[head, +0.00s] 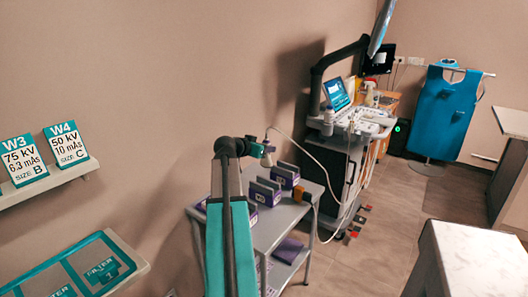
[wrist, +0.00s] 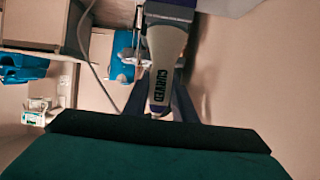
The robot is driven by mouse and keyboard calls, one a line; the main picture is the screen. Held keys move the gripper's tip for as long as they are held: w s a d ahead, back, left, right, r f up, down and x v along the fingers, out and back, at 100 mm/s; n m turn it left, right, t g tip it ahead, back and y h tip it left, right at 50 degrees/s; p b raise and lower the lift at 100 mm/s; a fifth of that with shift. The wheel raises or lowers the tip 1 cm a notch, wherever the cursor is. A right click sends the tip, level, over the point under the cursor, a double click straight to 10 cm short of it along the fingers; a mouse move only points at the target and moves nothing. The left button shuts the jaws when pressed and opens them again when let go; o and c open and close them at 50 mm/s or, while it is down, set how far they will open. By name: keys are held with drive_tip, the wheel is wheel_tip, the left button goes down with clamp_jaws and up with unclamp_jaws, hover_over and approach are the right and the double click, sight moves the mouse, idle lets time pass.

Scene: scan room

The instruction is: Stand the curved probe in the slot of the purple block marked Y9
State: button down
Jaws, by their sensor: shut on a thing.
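My gripper (head: 263,147) is shut on the curved probe (wrist: 166,60), a pale body with the dark word CURVED on it, and holds it above the trolley. In the head view the probe is small and partly hidden by my arm. Purple-and-grey slotted blocks (head: 285,175) stand in a row on the trolley top (head: 278,222). Another block (head: 265,191) is in the middle, and a nearer one is partly behind my arm. Their marks are too small to read, so I cannot tell which is Y9. The probe is apart from the blocks.
A purple item (head: 288,249) lies on the lower shelf.

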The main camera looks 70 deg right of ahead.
sight(264, 162)
drive_tip(key=shift+w+p, duration=0.25)
drive_tip(key=shift+p, duration=0.45)
drive_tip(key=shift+f+p, duration=0.15)
drive_tip(key=shift+p, duration=0.7)
drive_tip(key=shift+f+p, duration=0.7)
drive_tip(key=shift+p, duration=0.45)
drive_tip(key=shift+f, duration=0.2)
drive_tip(key=shift+f+b, duration=0.4)
drive_tip(key=shift+f, duration=1.8)
drive_tip(key=shift+f+b, duration=1.45)
drive_tip(key=shift+b, duration=0.55)
drive_tip(key=shift+f+b, duration=0.55)
drive_tip(key=shift+b, duration=0.35)
